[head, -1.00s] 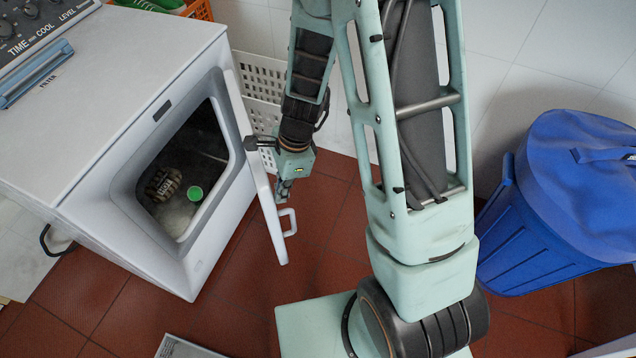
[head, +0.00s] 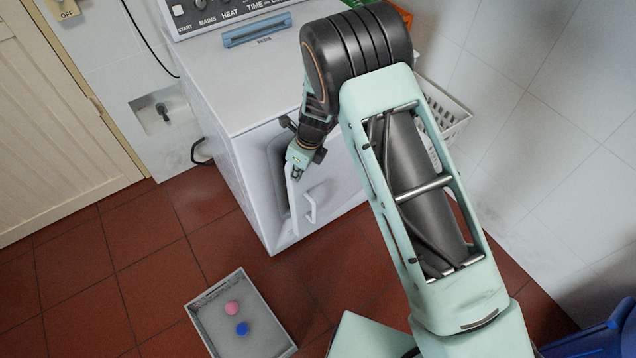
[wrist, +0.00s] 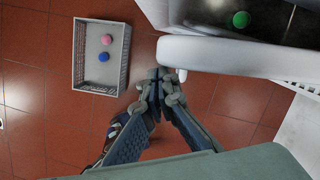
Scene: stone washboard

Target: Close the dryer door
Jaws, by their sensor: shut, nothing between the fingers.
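The white dryer (head: 235,95) stands against the back wall. Its door (head: 345,180) is ajar, with a dark gap along its left side; the outer face and handle (head: 311,206) face my camera. My gripper (head: 296,174) is shut and empty, at the upper left edge of the door. In the wrist view, the shut fingertips (wrist: 157,86) are close beside the door's edge (wrist: 225,55); I cannot tell whether they touch it. Behind the door, the wrist view shows the dark drum opening with a green round item (wrist: 241,19) inside.
A grey tray (head: 205,318) with a pink ball (head: 232,308) and a blue ball (head: 242,329) lies on the red tiled floor in front of the dryer. A white basket (head: 450,118) stands right of the dryer. A blue bin (head: 612,335) is at the lower right.

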